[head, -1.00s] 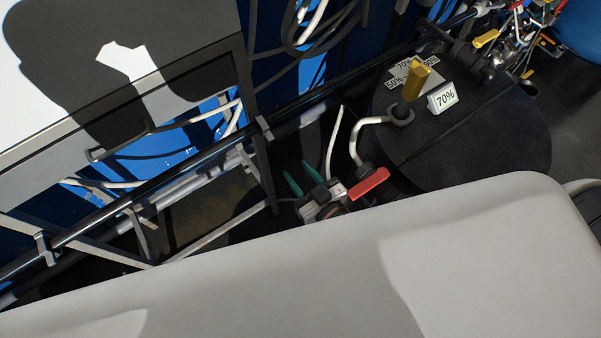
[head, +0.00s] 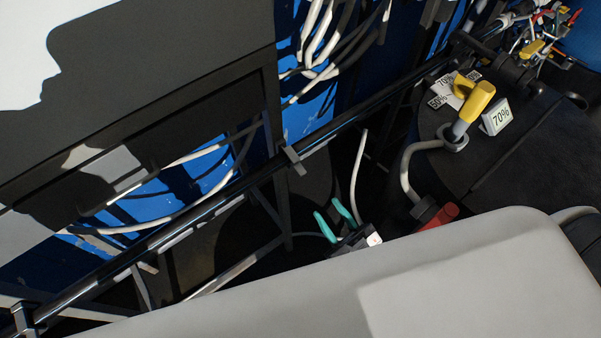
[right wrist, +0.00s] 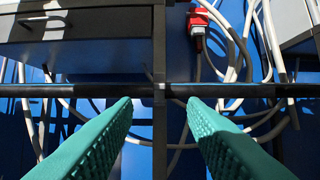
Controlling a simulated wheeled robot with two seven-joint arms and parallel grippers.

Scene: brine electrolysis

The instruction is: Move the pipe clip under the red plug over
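In the right wrist view a red plug (right wrist: 197,22) with a grey cable hangs at the top, right of the middle. A dark horizontal pipe (right wrist: 70,91) runs below it. In the head view a grey pipe clip (head: 291,159) sits on the dark diagonal pipe; I cannot tell whether it is the clip under the plug. My right gripper (head: 333,220) has teal fingers, which also show in the right wrist view (right wrist: 160,103). They are apart with nothing between them, in front of the pipe. My left gripper is not in view.
A black drum (head: 545,150) at the right bears a yellow-handled tool (head: 478,100) and a 70% sign (head: 497,117). A red handle-like part (head: 438,216) is near its hose. White cables (head: 317,45) hang behind the pipe. A pale rounded body, possibly mine, covers the bottom.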

